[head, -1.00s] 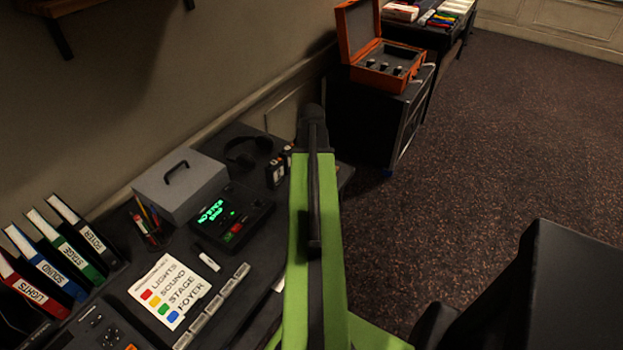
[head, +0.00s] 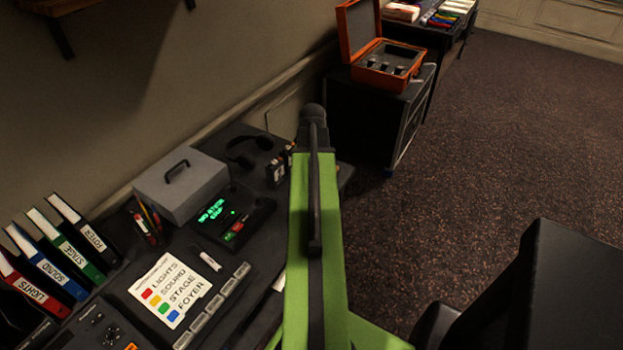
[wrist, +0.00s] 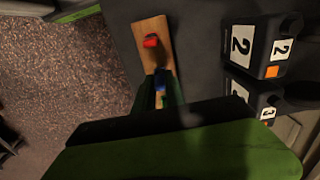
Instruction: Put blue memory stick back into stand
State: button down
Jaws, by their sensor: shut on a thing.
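In the wrist view, a small wooden stand (wrist: 150,50) lies on the dark desk top, with a red memory stick (wrist: 151,41) in it. My gripper (wrist: 160,92) is shut on the blue memory stick (wrist: 160,87), of which only a small blue part shows between the fingers. The stick is over the near end of the stand; I cannot tell whether it touches the wood or sits in a slot. In the head view my green arm hides the stand, the stick and the fingertips.
Black battery-like blocks numbered 2 (wrist: 262,48) and 3 (wrist: 258,98) stand right of the stand in the wrist view. In the head view, headphones (head: 250,150), a grey cash box (head: 181,188) and a lit console (head: 232,215) crowd the desk. Carpet lies right.

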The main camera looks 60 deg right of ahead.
jog(key=shift+f+b, duration=0.45)
jog(key=shift+f, duration=0.05)
jog(key=c, duration=1.3)
grip_release()
jog(key=shift+r, duration=0.1)
notch_tip(320, 180, up, 17)
jog(key=p, duration=1.7)
jog(key=shift+r, duration=0.15)
